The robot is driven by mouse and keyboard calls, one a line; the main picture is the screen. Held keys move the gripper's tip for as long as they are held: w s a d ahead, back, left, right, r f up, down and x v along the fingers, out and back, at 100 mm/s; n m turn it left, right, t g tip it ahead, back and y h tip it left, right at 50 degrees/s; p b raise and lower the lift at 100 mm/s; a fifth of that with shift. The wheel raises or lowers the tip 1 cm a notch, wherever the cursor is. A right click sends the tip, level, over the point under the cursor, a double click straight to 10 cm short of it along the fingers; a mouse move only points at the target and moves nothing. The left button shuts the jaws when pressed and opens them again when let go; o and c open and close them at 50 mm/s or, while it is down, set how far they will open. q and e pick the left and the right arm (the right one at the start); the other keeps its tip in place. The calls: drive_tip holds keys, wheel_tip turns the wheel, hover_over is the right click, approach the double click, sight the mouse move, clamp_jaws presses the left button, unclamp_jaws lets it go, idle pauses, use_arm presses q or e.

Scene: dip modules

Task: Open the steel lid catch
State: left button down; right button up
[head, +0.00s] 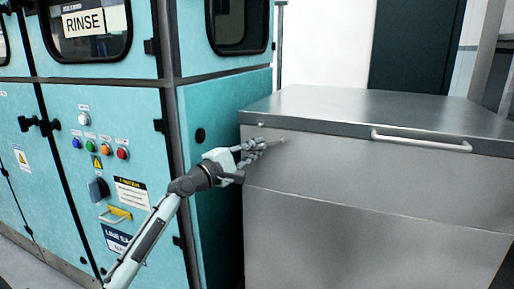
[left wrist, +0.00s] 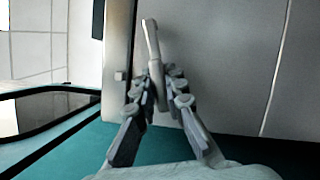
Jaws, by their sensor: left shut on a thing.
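The steel lid catch (head: 283,140) is a small pale lever on the upper left front of the metal chest, just under its lid. My left gripper (head: 262,145) reaches it from the left, its fingers closed around it. In the left wrist view the catch (left wrist: 152,42) is a slim light bar standing out between the fingertips of my left gripper (left wrist: 158,88), which are shut on its near part. The fingers hide where the catch is fixed. My right gripper is not in view.
The chest's lid (head: 330,107) lies flat and closed, with a long pale handle (head: 430,143) on its front edge. A teal machine (head: 100,110) with coloured buttons and a "RINSE" window stands close on the left. A dark door (head: 415,45) is behind.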

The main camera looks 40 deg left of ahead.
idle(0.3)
use_arm(q)
drive_tip(key=c, duration=1.6)
unclamp_jaws()
drive_tip(key=shift+o, duration=0.2)
drive_tip(key=s+a+f, duration=0.1)
drive_tip(key=s, duration=1.1)
drive_tip(key=shift+a+f, duration=0.2)
drive_tip(key=shift+a, duration=0.15)
drive_tip(key=shift+w, duration=0.1)
drive_tip(key=s+d+f+m+g, duration=0.2)
drive_tip(key=d+f+m+g, duration=0.25)
drive_tip(key=f, duration=0.75)
drive_tip(key=s+d+f+m+g, duration=0.25)
drive_tip(key=d+f+m, duration=0.25)
drive_tip(key=f, duration=0.8)
drive_tip(key=s+d+f+m+g+y, duration=0.2)
drive_tip(key=s+d+f+m+g, duration=0.2)
drive_tip(key=s+f+m, duration=0.2)
drive_tip(key=s+d+f+m+g+y, duration=0.2)
drive_tip(key=s+d+f+m+g, duration=0.2)
drive_tip(key=s+f, duration=0.7)
wheel_tip(320, 180, down, 2)
drive_tip(key=shift+f+m+g, duration=0.15)
drive_tip(key=shift+m+g, duration=0.45)
drive_tip(key=shift+m, duration=0.25)
